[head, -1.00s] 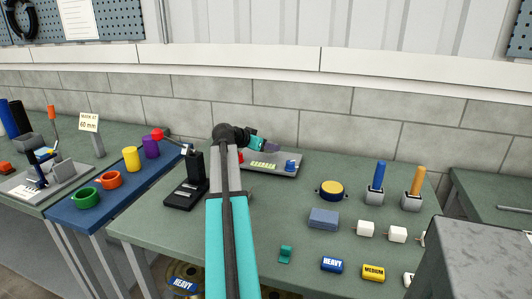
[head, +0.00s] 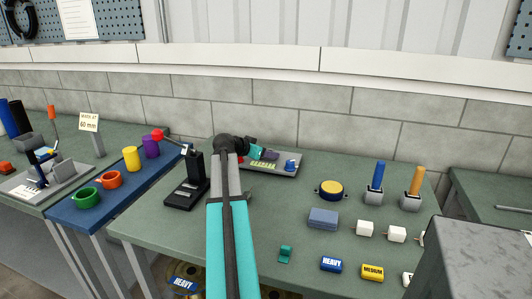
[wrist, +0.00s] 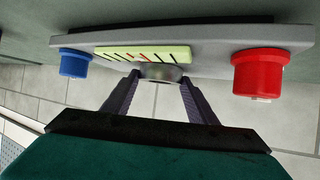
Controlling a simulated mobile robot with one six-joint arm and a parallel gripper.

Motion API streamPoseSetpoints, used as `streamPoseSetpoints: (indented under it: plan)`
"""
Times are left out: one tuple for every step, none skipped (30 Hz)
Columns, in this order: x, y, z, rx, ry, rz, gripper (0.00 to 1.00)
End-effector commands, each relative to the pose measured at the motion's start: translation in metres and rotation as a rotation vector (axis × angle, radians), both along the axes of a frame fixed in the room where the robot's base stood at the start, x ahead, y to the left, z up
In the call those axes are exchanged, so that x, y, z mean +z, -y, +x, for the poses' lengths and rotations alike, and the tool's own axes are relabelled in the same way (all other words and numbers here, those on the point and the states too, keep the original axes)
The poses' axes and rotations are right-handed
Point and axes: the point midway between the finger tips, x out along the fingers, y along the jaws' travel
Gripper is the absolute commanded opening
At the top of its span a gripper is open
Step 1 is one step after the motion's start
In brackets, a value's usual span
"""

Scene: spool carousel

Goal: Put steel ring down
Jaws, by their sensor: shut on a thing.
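My gripper (head: 268,155) is over the left part of a grey scale plate (head: 285,171) at the back of the green bench. In the wrist view my gripper (wrist: 160,78) is shut on the steel ring (wrist: 161,72), a small shiny grey piece between the dark fingertips. The ring appears in front of the plate's pale yellow marked strip (wrist: 120,52); I cannot tell whether it touches the plate. The plate carries a blue knob (wrist: 75,62) and a red knob (wrist: 258,74). In the head view the ring is too small or hidden to make out.
A black stand (head: 187,185) with a red-tipped arm is left of my arm. A yellow-topped round piece (head: 331,190), a blue-grey block (head: 323,218) and posts with blue (head: 378,176) and orange (head: 417,181) handles are to the right. The bench middle has free room.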

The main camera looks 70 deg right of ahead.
Motion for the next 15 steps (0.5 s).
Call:
streamPoseSetpoints:
  plan:
    - [0.0004, 0.0002, 0.0000, 0.000, 0.000, -0.001, 0.28]
    - [0.0004, 0.0001, 0.0001, 0.000, 0.000, -0.001, 0.28]
    - [0.0004, 0.0001, 0.0004, 0.001, 0.000, -0.001, 0.28]
    - [0.0004, 0.0002, 0.0008, 0.001, -0.001, -0.001, 0.28]
    - [0.0005, 0.0001, 0.0009, 0.001, -0.001, -0.001, 0.28]
    - [0.0000, 0.0001, 0.0010, 0.001, -0.001, -0.001, 0.28]
    - [-0.0006, 0.0001, 0.0010, 0.001, -0.001, -0.001, 0.28]
    - [-0.0015, 0.0001, 0.0010, 0.001, -0.001, -0.001, 0.28]
    - [-0.0024, 0.0002, 0.0010, 0.001, -0.001, -0.001, 0.28]
    - [-0.0024, 0.0001, 0.0010, 0.001, 0.000, 0.000, 0.54]
    - [-0.0017, 0.0001, 0.0010, 0.001, 0.000, 0.000, 0.59]
    - [-0.0016, 0.0000, 0.0010, 0.001, 0.000, 0.000, 0.66]
    - [-0.0016, 0.0000, 0.0010, 0.001, 0.000, 0.000, 0.71]
    - [-0.0016, 0.0000, 0.0010, 0.001, 0.000, 0.000, 0.71]
    - [-0.0016, 0.0000, 0.0010, 0.001, 0.000, 0.000, 0.71]
